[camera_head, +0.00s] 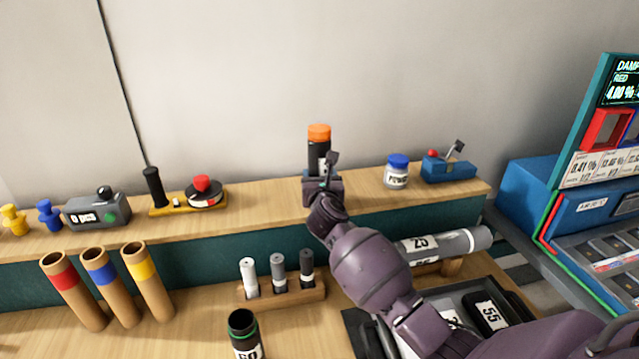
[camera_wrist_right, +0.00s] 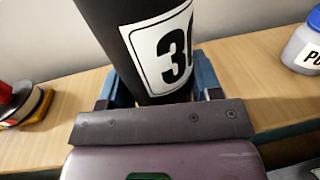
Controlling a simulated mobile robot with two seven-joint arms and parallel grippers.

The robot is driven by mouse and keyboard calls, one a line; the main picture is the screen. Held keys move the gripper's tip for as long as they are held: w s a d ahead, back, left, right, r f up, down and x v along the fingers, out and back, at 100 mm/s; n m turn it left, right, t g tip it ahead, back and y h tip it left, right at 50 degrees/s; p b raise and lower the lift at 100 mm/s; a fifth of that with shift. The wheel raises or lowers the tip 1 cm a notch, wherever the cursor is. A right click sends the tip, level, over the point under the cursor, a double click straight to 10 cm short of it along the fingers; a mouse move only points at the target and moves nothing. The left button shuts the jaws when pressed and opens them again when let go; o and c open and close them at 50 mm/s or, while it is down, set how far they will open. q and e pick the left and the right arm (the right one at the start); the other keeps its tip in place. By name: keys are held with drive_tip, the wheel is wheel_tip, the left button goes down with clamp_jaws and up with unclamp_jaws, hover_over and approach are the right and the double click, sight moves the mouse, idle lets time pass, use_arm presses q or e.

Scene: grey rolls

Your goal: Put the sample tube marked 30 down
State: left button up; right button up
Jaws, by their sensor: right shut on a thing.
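The sample tube marked 30 (camera_head: 319,145) is black with an orange cap and a white label. It is upright over the wooden shelf at the back; I cannot tell whether its base touches the shelf. My right gripper (camera_head: 322,182) is shut around the lower part of the tube, with a blue finger on each side (camera_wrist_right: 160,85). The tube's base is hidden behind the gripper. My left gripper is not in view.
On the shelf (camera_head: 270,195), a blue-lidded jar (camera_head: 397,172) and a blue device (camera_head: 448,166) stand right of the tube; a yellow-based tool (camera_head: 188,200) lies left. Below are a grey roll marked 25 (camera_head: 455,243), a small vial rack (camera_head: 285,293) and an open black tube (camera_head: 243,330).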

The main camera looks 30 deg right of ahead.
drive_tip(key=shift+f, duration=0.5)
drive_tip(key=shift+f, duration=0.15)
drive_tip(key=o, duration=1)
drive_tip(key=shift+c, duration=0.2)
